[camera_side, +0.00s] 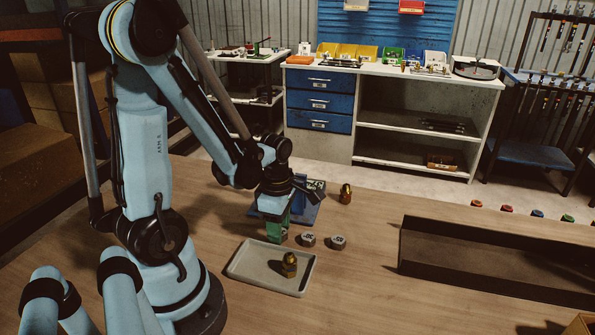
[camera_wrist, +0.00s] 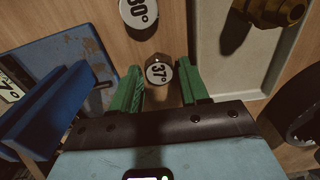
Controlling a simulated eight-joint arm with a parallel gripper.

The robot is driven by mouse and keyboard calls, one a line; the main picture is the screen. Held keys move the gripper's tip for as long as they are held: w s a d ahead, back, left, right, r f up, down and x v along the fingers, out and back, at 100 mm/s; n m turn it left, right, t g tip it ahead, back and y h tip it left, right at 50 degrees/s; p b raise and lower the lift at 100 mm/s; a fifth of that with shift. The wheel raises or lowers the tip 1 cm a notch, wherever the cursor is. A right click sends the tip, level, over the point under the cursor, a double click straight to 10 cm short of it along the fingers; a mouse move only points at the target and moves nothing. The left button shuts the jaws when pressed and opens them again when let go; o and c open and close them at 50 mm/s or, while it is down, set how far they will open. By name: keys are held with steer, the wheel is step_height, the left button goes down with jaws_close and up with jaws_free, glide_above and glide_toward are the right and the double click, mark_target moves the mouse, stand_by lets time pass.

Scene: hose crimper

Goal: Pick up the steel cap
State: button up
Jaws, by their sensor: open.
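My gripper (camera_side: 277,236) points down at the table with its green fingers apart. In the wrist view, a small steel cap marked 37° (camera_wrist: 159,72) lies between the two fingers (camera_wrist: 159,82), with a gap on each side. The side view hides this cap behind the fingers. A second steel cap, marked 30° (camera_wrist: 139,14), lies just beyond the fingertips; in the side view it appears to be the cap (camera_side: 308,240) right of my gripper. A third steel cap (camera_side: 338,242) stands farther right, its marking too small to read surely.
A grey tray (camera_side: 244,266) holds a brass fitting (camera_side: 289,265) in front of my gripper. A blue fixture (camera_side: 308,212) stands close behind it. Another brass fitting (camera_side: 346,194) stands at the back. A long dark trough (camera_side: 480,258) lies to the right.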

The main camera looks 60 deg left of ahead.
steer(key=shift+c, duration=0.2)
jaws_close()
steer(key=shift+r, duration=0.15)
